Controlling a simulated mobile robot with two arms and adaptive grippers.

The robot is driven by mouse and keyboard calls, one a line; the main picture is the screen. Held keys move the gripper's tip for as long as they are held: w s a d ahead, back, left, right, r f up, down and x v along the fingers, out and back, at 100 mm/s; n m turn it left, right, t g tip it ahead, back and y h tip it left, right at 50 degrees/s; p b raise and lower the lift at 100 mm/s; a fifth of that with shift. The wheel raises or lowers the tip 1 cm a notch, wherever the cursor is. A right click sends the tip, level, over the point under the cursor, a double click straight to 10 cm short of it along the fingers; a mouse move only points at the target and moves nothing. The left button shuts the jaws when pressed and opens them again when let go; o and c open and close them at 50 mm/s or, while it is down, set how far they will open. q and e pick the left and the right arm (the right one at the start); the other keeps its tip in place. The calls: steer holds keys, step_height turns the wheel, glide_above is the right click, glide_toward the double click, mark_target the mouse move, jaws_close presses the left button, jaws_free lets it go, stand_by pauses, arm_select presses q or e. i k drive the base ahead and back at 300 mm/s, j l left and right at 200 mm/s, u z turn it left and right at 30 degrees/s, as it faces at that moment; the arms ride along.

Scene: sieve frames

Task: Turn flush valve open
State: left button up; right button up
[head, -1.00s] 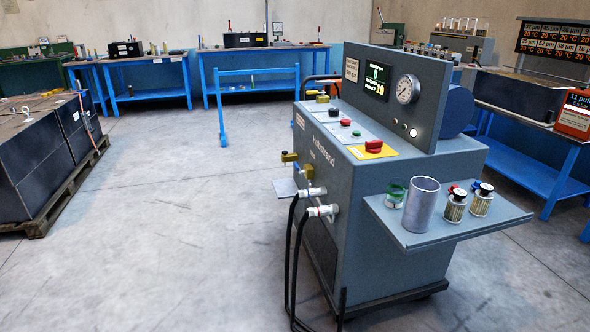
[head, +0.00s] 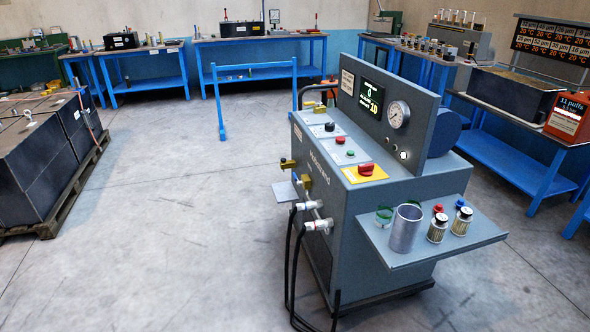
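A grey test stand (head: 328,200) on a wheeled base stands in the middle of the head view. Its left side carries two brass valve-like fittings, an upper one (head: 288,163) and a lower one (head: 305,182). A yellow-brass handle piece (head: 318,108) sits at the far end of its sloped top. A red knob (head: 366,169) sits on a yellow plate at the near end, and a black knob (head: 329,126) is farther back. I cannot tell which is the flush valve or whether it is open. Neither of my grippers is in view.
Two black hoses (head: 290,265) hang from white connectors to the floor. A side shelf (head: 430,252) juts right with a metal cup (head: 405,227) and small filters. A loaded pallet (head: 60,205) stands left. Floor (head: 180,220) between is clear.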

mark_target(300, 183)
steer(key=i+j+z, duration=0.1)
steer(key=i+j, duration=0.15)
steer(key=i+j+z, duration=0.1)
steer(key=i+j, duration=0.2)
steer(key=j, duration=0.15)
steer(key=i+j+z, duration=0.1)
steer(key=i+j, duration=0.15)
steer(key=j, duration=0.15)
steer(key=i+j+z, duration=0.1)
steer(key=j, duration=0.3)
steer(key=i+j+z, duration=0.1)
steer(key=i+j, duration=0.25)
steer(key=j, duration=0.1)
